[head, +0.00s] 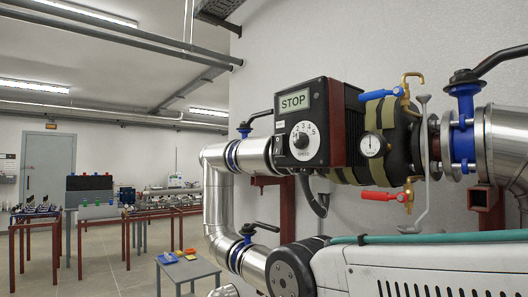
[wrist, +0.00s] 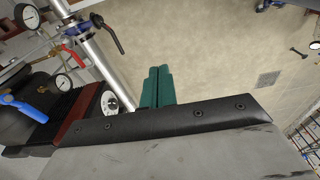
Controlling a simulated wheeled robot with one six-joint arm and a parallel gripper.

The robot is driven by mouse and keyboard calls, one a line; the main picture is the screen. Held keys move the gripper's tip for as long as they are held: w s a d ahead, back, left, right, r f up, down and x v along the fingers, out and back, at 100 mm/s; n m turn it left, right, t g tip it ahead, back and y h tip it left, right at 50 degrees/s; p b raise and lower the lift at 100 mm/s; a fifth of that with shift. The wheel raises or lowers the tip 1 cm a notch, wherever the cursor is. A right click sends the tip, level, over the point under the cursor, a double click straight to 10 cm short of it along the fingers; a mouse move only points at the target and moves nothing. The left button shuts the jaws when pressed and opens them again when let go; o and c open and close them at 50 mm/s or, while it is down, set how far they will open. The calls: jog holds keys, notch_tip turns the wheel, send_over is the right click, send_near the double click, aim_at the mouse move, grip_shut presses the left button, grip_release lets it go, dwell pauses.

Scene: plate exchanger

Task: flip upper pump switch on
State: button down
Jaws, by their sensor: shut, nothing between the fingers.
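The upper pump's black control box (head: 312,122) stands on the pipe in the head view. Its display (head: 295,102) reads STOP. Below the display is a round white numbered dial with a dark centre knob (head: 301,140); the knob's exact angle is too small to tell. In the wrist view the dial (wrist: 110,103) shows only in part, edge-on, left of the fingers. My gripper (wrist: 159,70) has green fingers, shut together and empty, apart from the dial in that picture. The fingers are outside the head view, where only my arm shows below the pump.
Blue-handled (head: 381,95) and red-handled (head: 379,196) valves and a gauge (head: 372,144) sit right of the box. Silver pipes (head: 219,190) with black valve levers run left and below. A small grey table (head: 188,270) stands lower left.

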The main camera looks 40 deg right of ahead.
aim_at(276, 152)
jog(key=w+d+r+n+h, duration=0.1)
jog(key=w+d+r+h, duration=0.35)
jog(key=w+r, duration=0.45)
jog(key=w+d+r+n+h, duration=0.25)
jog(key=w+r+h, duration=0.35)
jog(key=r, duration=0.5)
jog(key=w+a+r+m+h, duration=0.1)
jog(key=w+a+r+h, duration=0.1)
jog(key=w+r, duration=0.3)
jog(key=w+a+r+m+h, duration=0.2)
jog(key=w+r+h, duration=0.2)
jog(key=r, duration=0.9)
jog(key=w, duration=0.2)
jog(key=shift+w+a+r+g, duration=0.25)
jog(key=shift+w+r+g, duration=0.05)
jog(key=shift+g, duration=0.1)
jog(key=d, duration=0.4)
jog(key=d+f, duration=0.1)
jog(key=d, duration=0.9)
jog(key=shift+w+f, duration=0.25)
jog(key=shift+f, duration=0.15)
